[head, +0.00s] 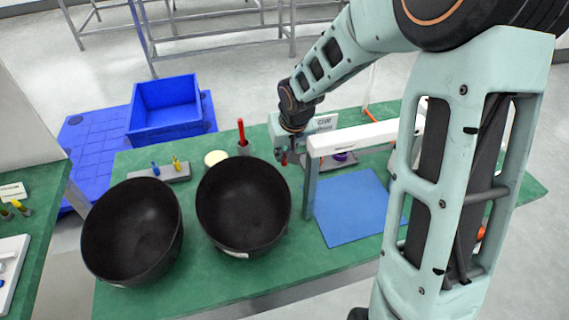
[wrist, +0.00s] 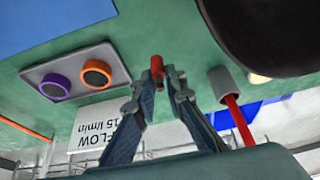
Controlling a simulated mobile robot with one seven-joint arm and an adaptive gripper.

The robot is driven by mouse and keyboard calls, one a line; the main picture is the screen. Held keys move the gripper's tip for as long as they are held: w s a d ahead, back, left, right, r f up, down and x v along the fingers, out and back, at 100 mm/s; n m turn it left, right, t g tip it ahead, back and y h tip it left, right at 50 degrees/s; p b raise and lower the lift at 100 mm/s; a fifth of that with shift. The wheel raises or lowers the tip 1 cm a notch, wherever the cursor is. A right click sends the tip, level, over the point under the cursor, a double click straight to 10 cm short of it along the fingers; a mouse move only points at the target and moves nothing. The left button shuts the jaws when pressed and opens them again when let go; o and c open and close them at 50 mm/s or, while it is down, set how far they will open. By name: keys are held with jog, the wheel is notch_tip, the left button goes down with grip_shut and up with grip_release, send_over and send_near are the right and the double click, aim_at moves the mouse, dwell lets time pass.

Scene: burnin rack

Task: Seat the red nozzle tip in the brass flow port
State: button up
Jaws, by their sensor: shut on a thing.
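My gripper (wrist: 162,88) is shut on the small red nozzle tip (wrist: 157,66), which sticks out past the fingertips in the wrist view. In the head view my gripper (head: 284,151) hangs over the green table, with the red tip (head: 284,162) just showing below it. A grey plate (wrist: 70,71) carries an orange-brown ringed port (wrist: 97,72), seemingly the brass flow port, and a purple ringed port (wrist: 55,87). The tip is apart from both ports. In the head view the purple port (head: 341,157) shows; I cannot make out the orange-brown one.
A white beam on posts (head: 365,137) stands right of my gripper, near the plate. Two black bowls (head: 243,205) (head: 132,230) stand to the left. A grey holder with a red rod (head: 241,132) is close by. A blue mat (head: 350,205) lies clear. A sign (wrist: 93,125) reads FLOW 15 l/min.

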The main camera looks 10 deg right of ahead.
aim_at(284, 165)
jog(key=shift+f+b, duration=0.35)
jog(key=shift+f, duration=1.35)
jog(key=shift+f, duration=0.1)
jog(key=shift+f, duration=0.15)
jog(key=o, duration=0.8)
jog(key=shift+c, duration=0.2)
jog(key=shift+r, duration=0.2)
